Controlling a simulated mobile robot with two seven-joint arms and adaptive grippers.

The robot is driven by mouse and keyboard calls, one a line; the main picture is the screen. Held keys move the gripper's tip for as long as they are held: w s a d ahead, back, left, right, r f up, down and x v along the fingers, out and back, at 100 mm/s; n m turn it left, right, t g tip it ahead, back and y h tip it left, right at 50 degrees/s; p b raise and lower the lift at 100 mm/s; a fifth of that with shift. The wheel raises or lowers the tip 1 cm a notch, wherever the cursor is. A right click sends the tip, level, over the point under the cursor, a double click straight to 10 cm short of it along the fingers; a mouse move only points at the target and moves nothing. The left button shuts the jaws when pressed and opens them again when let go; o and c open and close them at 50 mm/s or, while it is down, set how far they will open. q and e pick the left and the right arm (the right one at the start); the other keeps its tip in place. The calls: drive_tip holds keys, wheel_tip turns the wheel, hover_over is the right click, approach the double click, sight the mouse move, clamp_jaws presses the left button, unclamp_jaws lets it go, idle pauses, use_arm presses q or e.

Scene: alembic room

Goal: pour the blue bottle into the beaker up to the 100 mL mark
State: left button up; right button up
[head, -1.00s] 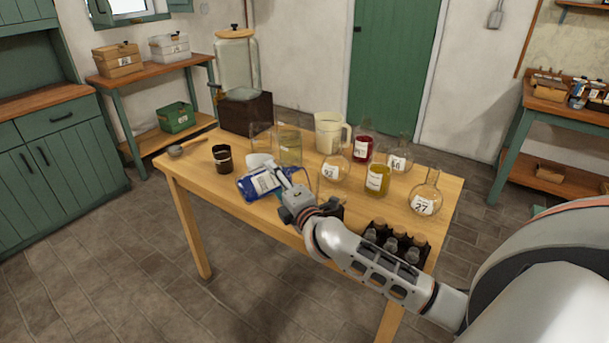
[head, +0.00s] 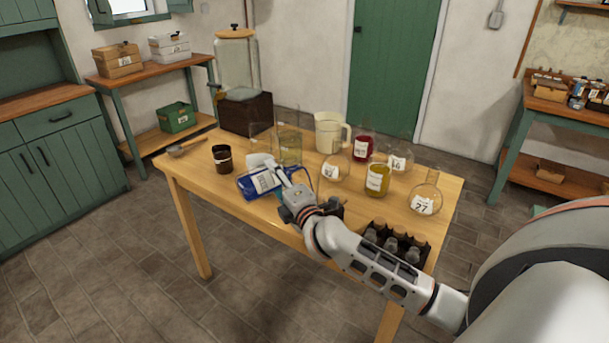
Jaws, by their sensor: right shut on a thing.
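The blue bottle (head: 250,186), with a white label, is tilted far over at the front edge of the wooden table. My right gripper (head: 278,176) is shut on it. Its fingers cover part of the bottle, and I cannot clearly see its mouth or any stream. Just behind stand two tall clear glass vessels, a left one (head: 260,136) that looks empty and a right one (head: 289,147) with a pale yellowish tint. I cannot tell which is the beaker, and no 100 mL mark is readable. My left gripper is not in view.
A dark cup (head: 222,158) stands left of the bottle. A cream jug (head: 328,132), red flask (head: 363,147), yellow jar (head: 377,179) and clear flasks, one (head: 426,196) at the right, fill the table's right side. A dark bottle rack (head: 395,243) sits at the front right.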

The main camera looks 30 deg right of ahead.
sight(272, 191)
drive_tip(key=shift+r+m, duration=0.4)
idle(2.3)
drive_tip(key=shift+f+n+b, duration=0.35)
drive_tip(key=shift+f+n, duration=0.85)
drive_tip(key=shift+n, duration=0.5)
drive_tip(key=n, duration=0.1)
drive_tip(key=f+n, duration=0.1)
drive_tip(key=shift+a+n+p, duration=0.1)
drive_tip(key=shift+n+p, duration=0.3)
drive_tip(key=n, duration=0.1)
drive_tip(key=a+f+n+p, duration=0.1)
drive_tip(key=n, duration=0.1)
drive_tip(key=shift+n, duration=0.3)
drive_tip(key=shift+f+n+p, duration=0.2)
drive_tip(key=shift+n+p, duration=0.35)
drive_tip(key=shift+n, duration=0.55)
drive_tip(key=shift+d+n+p, duration=0.3)
drive_tip(key=shift+n+p, duration=0.4)
drive_tip(key=shift+n, duration=0.4)
drive_tip(key=shift+d+r+n+p, duration=0.1)
drive_tip(key=shift+d+n+p, duration=0.2)
drive_tip(key=shift+n+p, duration=0.7)
drive_tip(key=shift+d+n, duration=0.2)
drive_tip(key=shift+n, duration=0.5)
